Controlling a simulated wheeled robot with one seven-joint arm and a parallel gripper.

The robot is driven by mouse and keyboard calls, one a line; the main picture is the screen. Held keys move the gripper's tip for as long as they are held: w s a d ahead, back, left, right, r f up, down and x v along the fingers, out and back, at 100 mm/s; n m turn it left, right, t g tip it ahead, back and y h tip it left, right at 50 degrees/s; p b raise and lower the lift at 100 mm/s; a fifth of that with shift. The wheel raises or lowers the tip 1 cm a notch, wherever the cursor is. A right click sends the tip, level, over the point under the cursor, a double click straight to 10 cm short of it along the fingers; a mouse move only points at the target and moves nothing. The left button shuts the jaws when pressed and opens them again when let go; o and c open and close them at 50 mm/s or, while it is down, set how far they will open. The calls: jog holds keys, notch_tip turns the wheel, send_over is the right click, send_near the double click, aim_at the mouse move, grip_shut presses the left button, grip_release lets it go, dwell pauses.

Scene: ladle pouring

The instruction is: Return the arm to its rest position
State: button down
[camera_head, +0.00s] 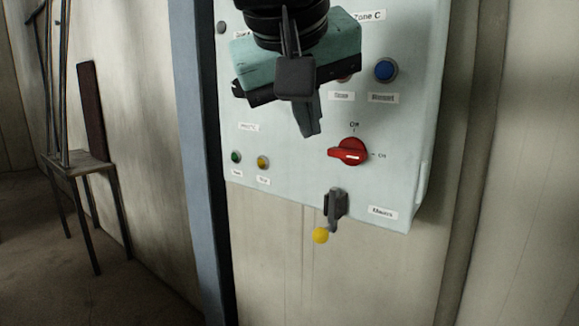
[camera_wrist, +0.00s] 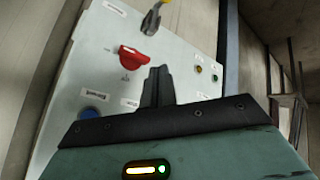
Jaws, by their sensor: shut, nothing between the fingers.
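My gripper (camera_head: 312,128) is in front of the upper part of a pale control panel (camera_head: 300,170) in the head view. Its fingers are together with nothing between them, and they also show in the wrist view (camera_wrist: 158,72). The gripper and wrist hide part of the panel's upper middle. I cannot tell whether the fingertips touch the panel; no clear contact shows.
The panel carries a red rotary switch (camera_head: 348,152), a blue button (camera_head: 386,70), small green (camera_head: 236,157) and amber (camera_head: 263,162) lights, and a lever with a yellow knob (camera_head: 320,236) at the bottom. A small stand (camera_head: 78,160) is at the left, beyond a blue post (camera_head: 196,150).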

jog(key=s+d+f+n+g+y, duration=0.1)
jog(key=s+f, duration=0.4)
jog(key=f, duration=0.5)
jog(key=s+d+f+n+g+y+b, duration=0.1)
jog(key=s+d+f+g, duration=0.3)
jog(key=f, duration=0.7)
jog(key=s+d+f+n+g+y+b, duration=0.1)
jog(key=s+d+f+n+g, duration=0.1)
jog(key=s+d+f, duration=0.4)
notch_tip(320, 180, down, 5)
jog(key=shift+f+n, duration=0.1)
jog(key=shift+n, duration=0.7)
jog(key=shift+a, duration=0.2)
